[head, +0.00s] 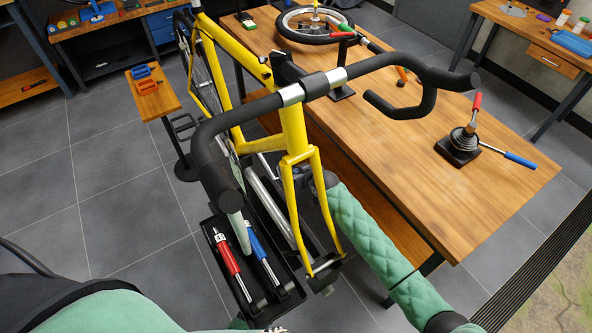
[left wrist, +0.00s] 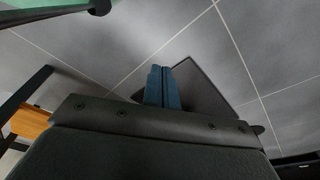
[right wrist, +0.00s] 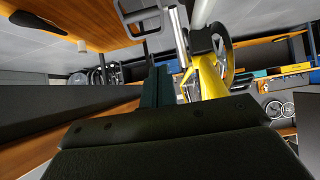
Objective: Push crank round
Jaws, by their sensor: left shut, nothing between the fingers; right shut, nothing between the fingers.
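The yellow bicycle (head: 293,130) stands in the middle of the head view, with black handlebars in front. A dark pedal cage (head: 185,124) shows left of its frame. In the right wrist view a dark cage-like pedal (right wrist: 140,14), a silver bar that looks like the crank (right wrist: 181,38) and a dark ring (right wrist: 212,42) show near the yellow frame. My right gripper (right wrist: 156,88) is shut and empty, with the silver bar and frame beyond its tips; whether it touches them I cannot tell. In the head view it is beside the fork, partly hidden. My left gripper (left wrist: 163,86) is shut and empty above the floor.
A wooden workbench (head: 430,185) stands right of the bicycle, holding a wheel (head: 312,24) and a black-based tool with red and blue handles (head: 465,140). A black tray (head: 222,262) with red and blue tools lies below the handlebars.

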